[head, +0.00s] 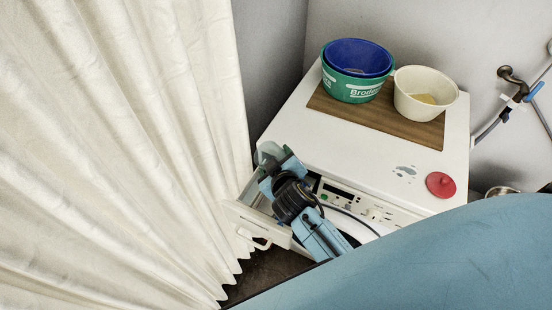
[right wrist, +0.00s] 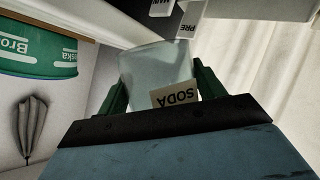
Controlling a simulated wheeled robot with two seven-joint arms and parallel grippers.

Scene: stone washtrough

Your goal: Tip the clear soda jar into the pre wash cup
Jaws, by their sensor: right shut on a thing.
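My right gripper (head: 272,166) is shut on the clear soda jar (head: 267,152), over the inner end of the open white detergent drawer (head: 245,217). In the right wrist view the greyish see-through jar (right wrist: 158,68) is between the green fingers of the gripper (right wrist: 158,88). Its SODA label reads upside down there. Tags reading PRE (right wrist: 186,26) and MAIN (right wrist: 161,7) show just beyond the jar. The pre wash cup itself is hidden, and I cannot tell how far the jar is tilted or what is in it. My left gripper is not in view.
The drawer belongs to a white washing machine (head: 340,145). On its top are a brown board (head: 385,122) with a green tub (head: 350,92), a blue bowl (head: 358,52) and a cream bowl (head: 420,105), and a red lid (head: 440,185). A cream curtain (head: 120,150) hangs close on the left.

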